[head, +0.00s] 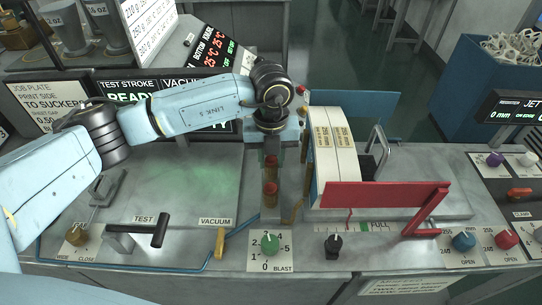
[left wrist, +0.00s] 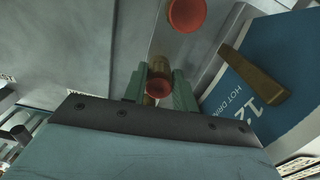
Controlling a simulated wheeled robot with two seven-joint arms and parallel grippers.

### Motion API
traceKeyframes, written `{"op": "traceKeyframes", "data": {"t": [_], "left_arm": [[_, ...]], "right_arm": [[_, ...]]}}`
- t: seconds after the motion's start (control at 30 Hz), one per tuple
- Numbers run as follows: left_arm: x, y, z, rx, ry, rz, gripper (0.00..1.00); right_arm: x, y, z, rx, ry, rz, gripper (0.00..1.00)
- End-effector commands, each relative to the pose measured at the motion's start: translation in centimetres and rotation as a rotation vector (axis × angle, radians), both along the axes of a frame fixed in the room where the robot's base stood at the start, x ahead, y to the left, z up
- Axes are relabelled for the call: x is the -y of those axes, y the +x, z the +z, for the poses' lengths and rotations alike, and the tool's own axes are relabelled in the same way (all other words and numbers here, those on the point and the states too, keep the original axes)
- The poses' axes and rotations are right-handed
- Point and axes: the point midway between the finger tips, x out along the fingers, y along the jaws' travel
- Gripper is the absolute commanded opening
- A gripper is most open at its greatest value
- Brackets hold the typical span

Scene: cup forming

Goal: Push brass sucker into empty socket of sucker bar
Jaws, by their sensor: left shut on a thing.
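My left gripper (head: 272,146) points down over the far end of the grey sucker bar (head: 270,215); its fingertips are mostly hidden in the head view. In the left wrist view the green fingers (left wrist: 159,90) are shut on a brass sucker (left wrist: 158,66) with a red cup. A separate red-cupped sucker (left wrist: 186,14) shows ahead of the fingers there. In the head view a red-topped sucker (head: 270,188) stands on the bar, with another red top (head: 271,160) just below my gripper. The empty socket cannot be made out. My right gripper is not in view.
A white stack of blanks (head: 335,165) and a red guard (head: 385,195) stand close right of the bar. A black TEST lever (head: 160,232), a VACUUM lever (head: 219,241) and a green BLAST knob (head: 270,242) lie in front.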

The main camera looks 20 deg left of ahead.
Motion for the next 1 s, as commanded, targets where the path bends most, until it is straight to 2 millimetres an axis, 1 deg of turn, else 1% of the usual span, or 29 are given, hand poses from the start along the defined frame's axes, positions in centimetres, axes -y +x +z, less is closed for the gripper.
{"op": "traceKeyframes", "data": {"t": [0.03,0.2,0.47,0.57,0.67,0.73,1.0], "left_arm": [[0.0,0.0,-0.1,0.0,0.0,0.0,0.3],[0.0,0.0,0.0,0.0,0.0,0.0,0.52],[0.0,0.0,0.0,0.0,0.0,0.0,0.53],[0.0,0.1,0.5,0.003,-0.001,0.0,0.53],[0.0,0.1,1.8,0.004,-0.002,0.001,0.53],[0.0,0.1,3.1,0.006,-0.001,-0.001,0.53],[0.0,0.1,9.2,0.006,-0.001,0.0,0.53]], "right_arm": [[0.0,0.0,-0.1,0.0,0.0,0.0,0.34],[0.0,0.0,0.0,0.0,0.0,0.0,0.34],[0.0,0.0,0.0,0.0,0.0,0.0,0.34],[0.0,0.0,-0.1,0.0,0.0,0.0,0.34],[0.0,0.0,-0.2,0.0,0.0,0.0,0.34],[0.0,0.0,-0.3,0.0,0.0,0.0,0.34],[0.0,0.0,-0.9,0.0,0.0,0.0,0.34]]}}
